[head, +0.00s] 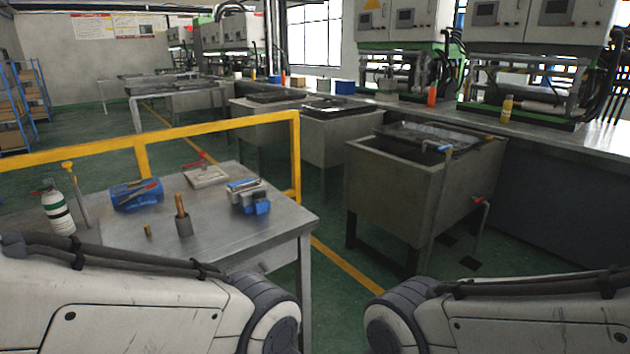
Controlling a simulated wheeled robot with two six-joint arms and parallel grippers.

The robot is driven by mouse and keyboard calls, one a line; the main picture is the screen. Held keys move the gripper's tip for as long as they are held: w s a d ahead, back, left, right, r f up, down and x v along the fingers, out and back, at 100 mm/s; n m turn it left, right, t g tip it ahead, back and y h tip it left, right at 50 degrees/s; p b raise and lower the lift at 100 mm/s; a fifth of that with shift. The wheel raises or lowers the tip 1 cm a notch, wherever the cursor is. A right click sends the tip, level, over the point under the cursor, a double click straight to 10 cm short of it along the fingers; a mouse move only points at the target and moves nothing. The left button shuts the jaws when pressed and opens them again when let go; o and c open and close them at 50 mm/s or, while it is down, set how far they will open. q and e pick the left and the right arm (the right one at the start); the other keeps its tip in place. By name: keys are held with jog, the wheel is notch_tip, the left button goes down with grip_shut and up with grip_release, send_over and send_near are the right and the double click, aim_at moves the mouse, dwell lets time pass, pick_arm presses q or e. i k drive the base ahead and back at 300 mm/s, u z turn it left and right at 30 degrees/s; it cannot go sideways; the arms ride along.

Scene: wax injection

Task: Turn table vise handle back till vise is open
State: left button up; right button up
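A small blue and grey block-shaped device (247,196), which looks like the table vise, sits near the right side of the metal table (255,229). Its handle and the gap between its jaws are too small to make out. My two arms show only as white links along the bottom edge, in front of the table. Neither gripper is in the picture.
The table also holds a blue roll-shaped object (137,195), a cup with brown sticks (183,222), a grey plate with a red handle (205,177) and a white-green bottle (58,213). A yellow railing (215,127) runs behind. A grey tank (395,190) stands right.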

aim_at(257, 195)
jog(key=z, duration=0.35)
jog(key=i, duration=0.75)
jog(key=u, duration=0.5)
jog(key=i, duration=0.8)
jog(key=u, duration=0.6)
